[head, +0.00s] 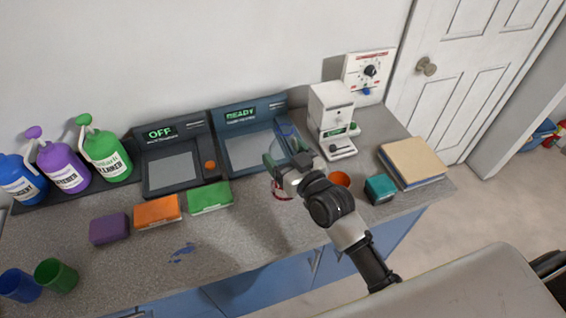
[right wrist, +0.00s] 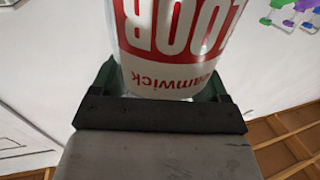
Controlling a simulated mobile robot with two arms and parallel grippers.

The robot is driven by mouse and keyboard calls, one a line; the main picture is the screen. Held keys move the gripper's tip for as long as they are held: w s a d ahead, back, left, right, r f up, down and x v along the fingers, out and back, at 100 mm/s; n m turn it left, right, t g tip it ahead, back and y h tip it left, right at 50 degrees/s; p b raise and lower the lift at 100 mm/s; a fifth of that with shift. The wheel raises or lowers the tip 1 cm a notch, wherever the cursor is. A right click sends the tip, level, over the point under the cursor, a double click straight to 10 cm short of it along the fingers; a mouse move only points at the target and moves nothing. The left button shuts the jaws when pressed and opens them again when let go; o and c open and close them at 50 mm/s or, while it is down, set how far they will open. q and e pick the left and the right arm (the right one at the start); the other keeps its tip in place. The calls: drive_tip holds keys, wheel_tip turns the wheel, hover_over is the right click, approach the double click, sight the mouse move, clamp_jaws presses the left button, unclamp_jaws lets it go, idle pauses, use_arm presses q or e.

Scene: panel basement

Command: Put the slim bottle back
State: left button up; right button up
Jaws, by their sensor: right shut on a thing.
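My right gripper (head: 284,165) is shut on the slim bottle, above the front part of the counter. In the right wrist view the slim bottle (right wrist: 180,50) is white with a red band and red lettering, upside down in the picture, between the dark green fingers of the gripper (right wrist: 165,85). In the head view only a small red and white part of the slim bottle (head: 283,191) shows below the gripper; the rest is hidden. I cannot tell its tilt. My left gripper is not in view.
Blue (head: 20,180), purple (head: 62,168) and green (head: 105,154) pump bottles stand at the back left. Two dark devices, reading OFF (head: 172,172) and READY (head: 247,148), and a white machine (head: 332,115) line the wall. Sponges, cups and stacked boards (head: 412,162) occupy other spots.

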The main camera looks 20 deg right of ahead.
drive_tip(key=shift+w+a+f, duration=0.15)
wheel_tip(320, 180, down, 4)
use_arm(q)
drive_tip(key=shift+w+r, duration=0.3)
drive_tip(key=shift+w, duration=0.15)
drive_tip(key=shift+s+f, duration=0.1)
use_arm(e)
drive_tip(key=shift+f, duration=0.1)
